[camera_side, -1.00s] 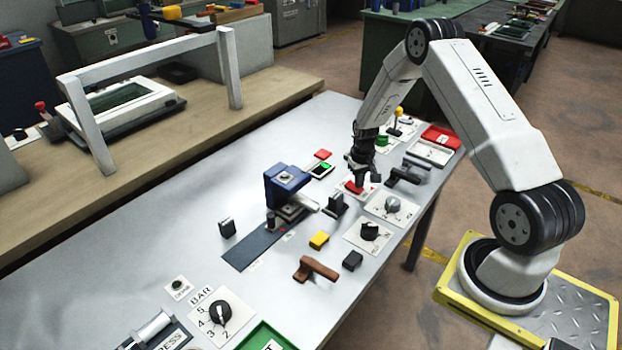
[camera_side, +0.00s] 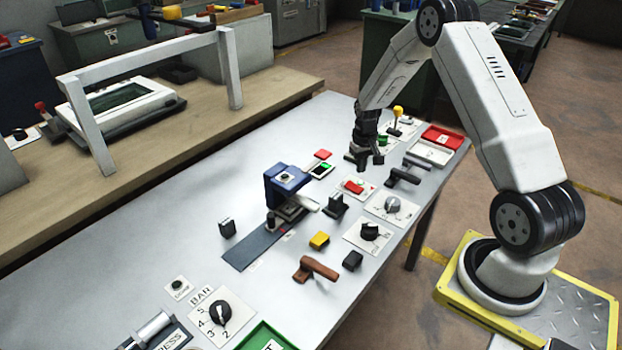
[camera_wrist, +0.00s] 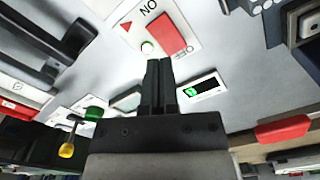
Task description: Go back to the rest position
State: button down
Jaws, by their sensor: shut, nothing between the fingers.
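My gripper (camera_side: 364,164) points down above the far right part of the grey table (camera_side: 110,262) in the side view. It is shut and holds nothing. In the wrist view my gripper (camera_wrist: 160,65) shows its two dark fingers pressed together. A red rocker switch (camera_side: 353,187) on a white plate lies on the table just in front of and below the gripper. The switch also shows in the wrist view (camera_wrist: 170,33), beyond the fingertips, with a gap between.
A blue device (camera_side: 285,185) stands left of my gripper. A yellow-knobbed lever (camera_side: 397,112) and a red tray (camera_side: 443,137) lie to its right. Dials, a yellow block (camera_side: 319,240) and a brown handle (camera_side: 315,268) are nearer the front. The table's left part is largely clear.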

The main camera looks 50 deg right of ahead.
jog(key=shift+r, duration=0.35)
jog(key=s+a+r+n+t, duration=0.1)
jog(key=a+r+n, duration=0.1)
jog(key=a+r, duration=0.35)
jog(key=s+a+r+n, duration=0.1)
jog(key=a+r, duration=0.2)
jog(key=a, duration=0.6)
jog(key=s+a+r+n+t, duration=0.1)
jog(key=s+a+r+n, duration=0.2)
jog(key=s+a, duration=0.7)
jog(key=shift+s+a+r+t, duration=0.3)
jog(key=shift+s+a+r, duration=0.15)
jog(key=shift+a, duration=0.3)
